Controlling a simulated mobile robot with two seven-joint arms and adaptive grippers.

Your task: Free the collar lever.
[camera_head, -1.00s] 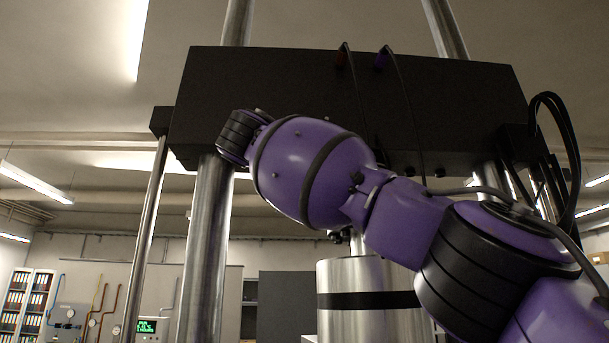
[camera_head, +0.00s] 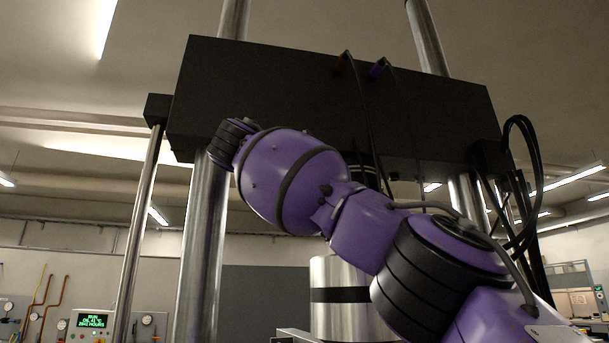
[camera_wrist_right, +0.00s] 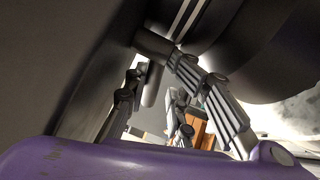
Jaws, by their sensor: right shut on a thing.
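In the right wrist view, my right gripper (camera_wrist_right: 160,76) has its jointed grey fingers on either side of a short dark grey bar, which looks like the collar lever (camera_wrist_right: 151,88). It is shut on this bar, close under a large dark rounded body (camera_wrist_right: 240,45). Where the bar joins the collar cannot be made out. In the head view my purple right arm crosses in front of the test frame, and its gripper is hidden. My left gripper is in neither view.
A wide black crosshead (camera_head: 330,95) spans thick steel columns (camera_head: 203,250). A steel cylinder with a black band (camera_head: 338,296) stands below it, partly behind my arm. Black cables (camera_head: 525,180) loop at the right. A green-lit display (camera_head: 91,321) is at the lower left.

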